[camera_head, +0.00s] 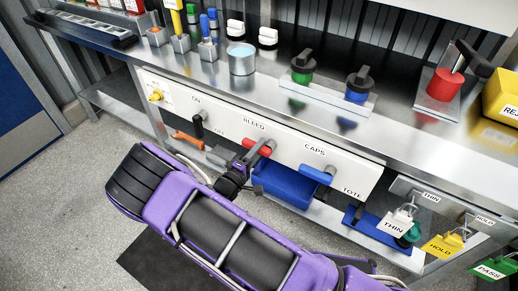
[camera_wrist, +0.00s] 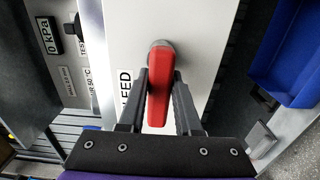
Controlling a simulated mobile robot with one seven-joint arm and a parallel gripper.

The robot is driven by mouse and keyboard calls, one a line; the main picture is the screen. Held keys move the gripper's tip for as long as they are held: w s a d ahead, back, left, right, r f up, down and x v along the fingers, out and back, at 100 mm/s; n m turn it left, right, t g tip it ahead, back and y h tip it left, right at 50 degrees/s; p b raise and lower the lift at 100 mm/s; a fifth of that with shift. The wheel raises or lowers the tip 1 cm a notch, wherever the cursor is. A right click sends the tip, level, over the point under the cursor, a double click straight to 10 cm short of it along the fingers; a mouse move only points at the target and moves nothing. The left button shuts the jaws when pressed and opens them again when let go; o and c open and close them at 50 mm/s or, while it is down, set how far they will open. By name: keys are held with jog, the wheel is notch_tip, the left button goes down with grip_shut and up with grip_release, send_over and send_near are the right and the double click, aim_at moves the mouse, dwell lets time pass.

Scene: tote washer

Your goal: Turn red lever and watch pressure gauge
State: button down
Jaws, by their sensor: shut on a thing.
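The red lever (camera_head: 260,147) sits on the white front panel (camera_head: 290,150) below the BLEED label. In the wrist view the red lever (camera_wrist: 159,75) runs from its round pivot down between my fingers. My gripper (camera_head: 243,163) is shut on the lever's free end; in the wrist view the two black fingers of my gripper (camera_wrist: 158,108) stand on either side of it. No dial gauge face can be made out.
A black lever (camera_head: 198,124) by ON and OFF and a blue lever (camera_head: 317,174) below CAPS share the panel. A blue bin (camera_head: 290,187) is under the panel, close to my gripper.

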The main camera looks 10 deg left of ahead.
jog(key=c, duration=0.6)
grip_release()
jog(key=v, duration=1.7)
jog(key=shift+s, duration=0.2)
